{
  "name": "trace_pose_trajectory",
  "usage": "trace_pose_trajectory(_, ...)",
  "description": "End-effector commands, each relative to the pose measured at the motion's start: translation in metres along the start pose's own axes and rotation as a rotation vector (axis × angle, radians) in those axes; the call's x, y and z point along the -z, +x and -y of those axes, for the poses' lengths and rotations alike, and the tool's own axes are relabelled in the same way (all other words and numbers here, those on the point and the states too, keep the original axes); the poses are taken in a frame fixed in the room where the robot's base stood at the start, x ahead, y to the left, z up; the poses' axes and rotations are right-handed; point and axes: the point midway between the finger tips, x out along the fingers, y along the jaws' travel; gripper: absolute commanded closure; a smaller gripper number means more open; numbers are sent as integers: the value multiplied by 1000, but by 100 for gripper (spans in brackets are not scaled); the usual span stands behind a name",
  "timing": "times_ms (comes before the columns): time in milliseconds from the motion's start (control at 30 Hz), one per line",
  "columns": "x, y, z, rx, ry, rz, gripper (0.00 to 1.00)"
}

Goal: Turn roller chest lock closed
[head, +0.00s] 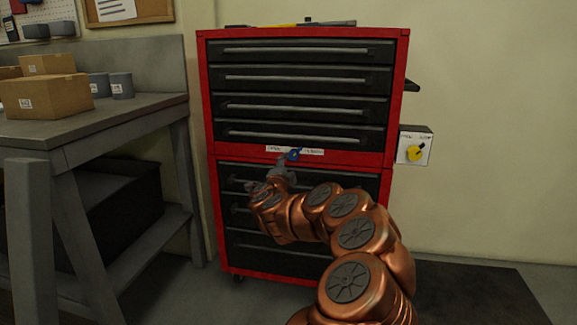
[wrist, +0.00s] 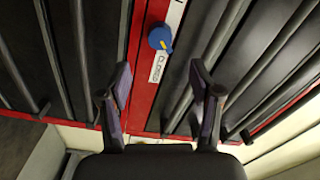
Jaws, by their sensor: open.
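The roller chest (head: 212,120) is red with black drawers and stands against the wall. Its blue lock knob (head: 293,155) sits on the red band between the upper and lower drawers, with white labels on both sides. In the wrist view, the knob (wrist: 158,37) has a yellow pointer mark at its lower right. The label below it (wrist: 157,68) reads CLOSED; the other label is mostly cut off. My gripper (wrist: 160,76) is open and empty, its fingers apart on either side of the label's line. It is short of the knob, not touching it.
A grey workbench (head: 150,108) with cardboard boxes (head: 48,96) and grey cups (head: 121,85) stands at left. A box with a yellow rotary switch (head: 414,153) is at the chest's right. Tools (head: 300,23) lie on top. The floor at right is clear, with a dark mat (head: 475,293).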

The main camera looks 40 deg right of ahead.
Motion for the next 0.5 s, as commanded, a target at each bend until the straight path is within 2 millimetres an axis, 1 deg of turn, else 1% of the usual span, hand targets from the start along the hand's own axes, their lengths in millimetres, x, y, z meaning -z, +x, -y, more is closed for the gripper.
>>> trace_pose_trajectory(100, -1, -13, 0, -1, 2, 6, 36)
trace_pose_trajectory(200, 0, -20, 0, 0, 3, 2, 36)
trace_pose_trajectory(333, 0, -27, 0, -1, 2, 1, 36)
trace_pose_trajectory(500, -1, -31, 0, -1, 1, 3, 36)
